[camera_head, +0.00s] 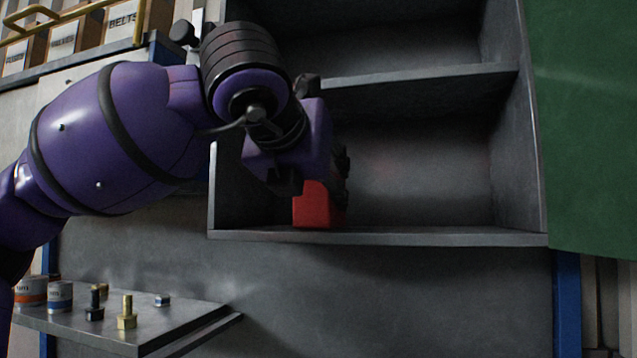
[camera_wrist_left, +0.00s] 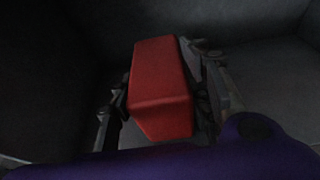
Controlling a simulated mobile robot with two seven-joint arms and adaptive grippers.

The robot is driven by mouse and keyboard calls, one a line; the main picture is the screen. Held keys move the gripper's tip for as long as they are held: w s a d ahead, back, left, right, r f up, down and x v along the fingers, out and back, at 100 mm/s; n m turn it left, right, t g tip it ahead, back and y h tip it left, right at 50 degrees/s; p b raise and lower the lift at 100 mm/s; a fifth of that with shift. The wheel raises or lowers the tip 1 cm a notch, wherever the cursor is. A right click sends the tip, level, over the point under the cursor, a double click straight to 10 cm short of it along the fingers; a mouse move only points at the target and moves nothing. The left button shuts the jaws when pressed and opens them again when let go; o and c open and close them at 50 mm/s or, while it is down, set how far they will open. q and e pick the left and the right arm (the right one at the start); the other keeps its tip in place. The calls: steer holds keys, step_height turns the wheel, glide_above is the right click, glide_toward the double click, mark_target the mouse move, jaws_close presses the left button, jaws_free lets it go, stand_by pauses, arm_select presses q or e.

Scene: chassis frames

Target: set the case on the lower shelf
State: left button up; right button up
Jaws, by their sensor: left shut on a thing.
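The case is a red box (camera_head: 311,207) inside the lower compartment of the grey shelf unit, toward its left side. My left gripper (camera_head: 318,185) is shut on it from above, and the gripper and arm hide the case's upper part. In the left wrist view the red case (camera_wrist_left: 160,85) sits between the two dark fingers of the left gripper (camera_wrist_left: 165,100). The case's lower edge appears at or very near the lower shelf (camera_head: 420,237); I cannot tell whether it touches. My right gripper is in neither view.
The upper shelf board (camera_head: 420,86) runs above my left gripper. The lower compartment is clear to the right of the case. A green panel (camera_head: 585,120) stands at the right. A metal ledge (camera_head: 170,322) at lower left holds bolts and cans. Labelled boxes (camera_head: 75,38) stand at upper left.

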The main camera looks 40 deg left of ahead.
arm_select(q)
steer(key=o, duration=1.6)
steer(key=shift+f, duration=0.15)
steer(key=shift+c, duration=0.2)
steer(key=shift+o, duration=0.3)
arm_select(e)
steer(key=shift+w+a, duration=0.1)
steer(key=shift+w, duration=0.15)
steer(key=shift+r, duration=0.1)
arm_select(q)
steer(key=shift+r, duration=0.35)
steer(key=shift+s+d, duration=0.2)
steer(key=shift+s, duration=0.15)
steer(key=b+v, duration=0.1)
steer(key=v, duration=1)
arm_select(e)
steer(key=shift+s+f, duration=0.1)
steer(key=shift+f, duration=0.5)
